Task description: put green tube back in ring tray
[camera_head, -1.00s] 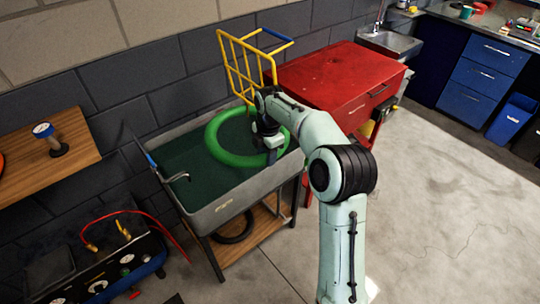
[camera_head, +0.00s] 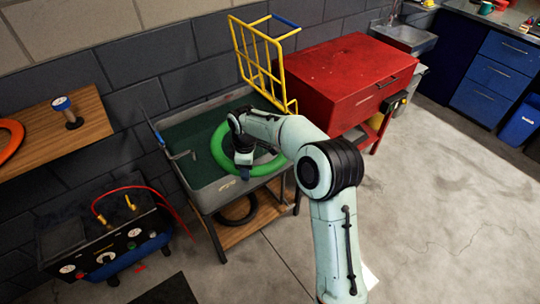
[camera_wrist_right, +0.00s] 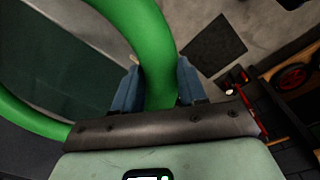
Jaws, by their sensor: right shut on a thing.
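The green tube (camera_head: 217,150) is a thick ring over the grey tank (camera_head: 213,199) with a dark green inside. My right gripper (camera_head: 244,170) is shut on the tube's near side. In the head view the tube overlaps the tank's front rim; its exact height above the tank is hard to tell. In the right wrist view the blue fingers of my right gripper (camera_wrist_right: 158,88) stand on either side of the green tube (camera_wrist_right: 150,40). My left gripper is out of view. I cannot make out a ring tray for certain.
A yellow rack (camera_head: 262,60) stands behind the tank, beside a red cabinet (camera_head: 335,75). A wooden shelf (camera_head: 90,115) at left holds an orange ring (camera_head: 12,140) and a gauge-like object (camera_head: 68,112). A gauge panel (camera_head: 105,245) stands below. The floor at right is clear.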

